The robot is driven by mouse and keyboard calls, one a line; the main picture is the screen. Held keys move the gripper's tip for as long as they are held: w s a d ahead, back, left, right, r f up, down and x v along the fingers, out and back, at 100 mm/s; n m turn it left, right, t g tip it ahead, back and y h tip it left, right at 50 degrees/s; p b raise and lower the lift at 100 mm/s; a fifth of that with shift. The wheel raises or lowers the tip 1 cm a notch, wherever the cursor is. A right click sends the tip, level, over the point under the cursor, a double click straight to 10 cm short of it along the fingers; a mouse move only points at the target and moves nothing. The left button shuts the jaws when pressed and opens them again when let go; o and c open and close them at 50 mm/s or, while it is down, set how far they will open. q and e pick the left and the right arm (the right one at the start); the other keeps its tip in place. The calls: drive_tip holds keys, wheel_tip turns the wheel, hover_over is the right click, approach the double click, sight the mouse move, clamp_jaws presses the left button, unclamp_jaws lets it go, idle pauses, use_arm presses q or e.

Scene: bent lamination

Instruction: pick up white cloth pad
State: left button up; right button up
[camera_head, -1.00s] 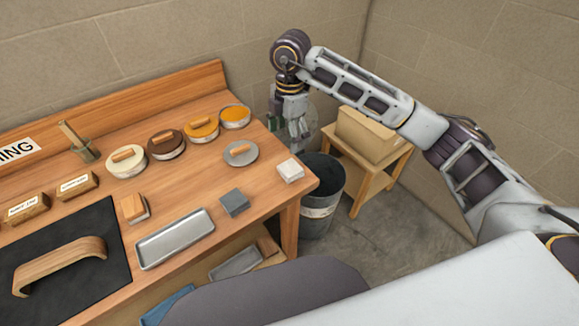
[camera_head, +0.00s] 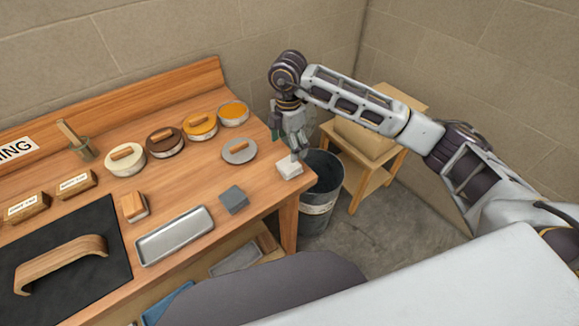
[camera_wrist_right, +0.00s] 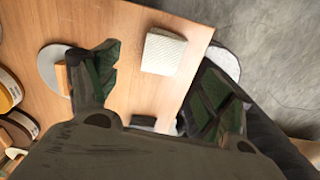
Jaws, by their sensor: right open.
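The white cloth pad (camera_head: 289,167) is a small pale block at the right end of the wooden bench top, near its edge. In the right wrist view the pad (camera_wrist_right: 163,52) lies between the lines of my two fingers, ahead of them, with a woven-looking surface. My right gripper (camera_head: 297,148) is just above and behind the pad in the head view. In the wrist view my right gripper (camera_wrist_right: 160,95) is open, its green-padded fingers wide apart with nothing between them. My left gripper does not show.
A grey disc with a wooden handle (camera_head: 239,151) is left of the pad. A grey block (camera_head: 233,200) and a metal tray (camera_head: 175,236) lie nearer the front. A dark bin (camera_head: 319,200) stands beside the bench end, before a small table with a box (camera_head: 362,138).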

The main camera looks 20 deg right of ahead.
sight(289, 164)
drive_tip(key=shift+f, duration=1.75)
drive_tip(key=shift+s+f+p, duration=0.15)
drive_tip(key=shift+f+p, duration=0.2)
drive_tip(key=shift+f, duration=0.95)
drive_tip(key=shift+s+f+p, duration=0.1)
drive_tip(key=shift+f+p, duration=0.25)
drive_tip(key=shift+f, duration=0.95)
drive_tip(key=c, duration=1)
